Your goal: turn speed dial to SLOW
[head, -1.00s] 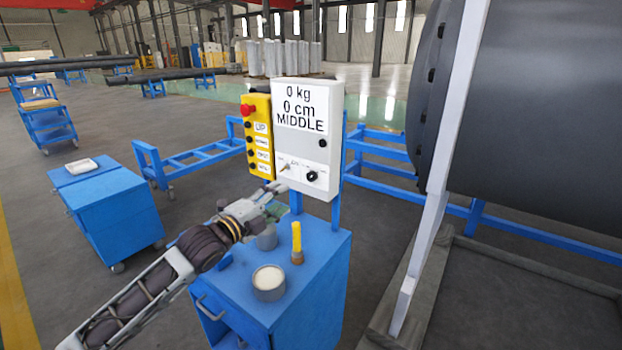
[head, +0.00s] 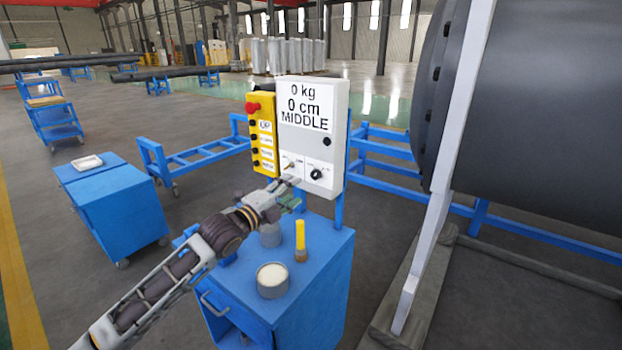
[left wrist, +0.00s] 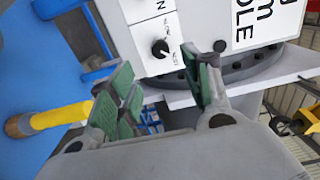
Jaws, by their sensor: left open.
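The black speed dial (head: 316,174) sits low on the front of a white control box (head: 313,130). The box's display reads 0 kg, 0 cm, MIDDLE. In the left wrist view the dial (left wrist: 160,47) shows on a white plate with small lettering too blurred to read surely. My left gripper (head: 292,186) is open and empty, just below and left of the dial in the head view. In the left wrist view its green-padded fingers (left wrist: 162,88) stand apart, with the dial beyond the gap and not touched. My right gripper is not in view.
A yellow button pendant (head: 261,135) hangs left of the box. A small switch (head: 289,165) sits left of the dial. Below, a blue cabinet (head: 310,280) bears a yellow-handled tool (head: 300,240) and a round tin (head: 272,280). A large dark cylinder (head: 545,110) stands to the right.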

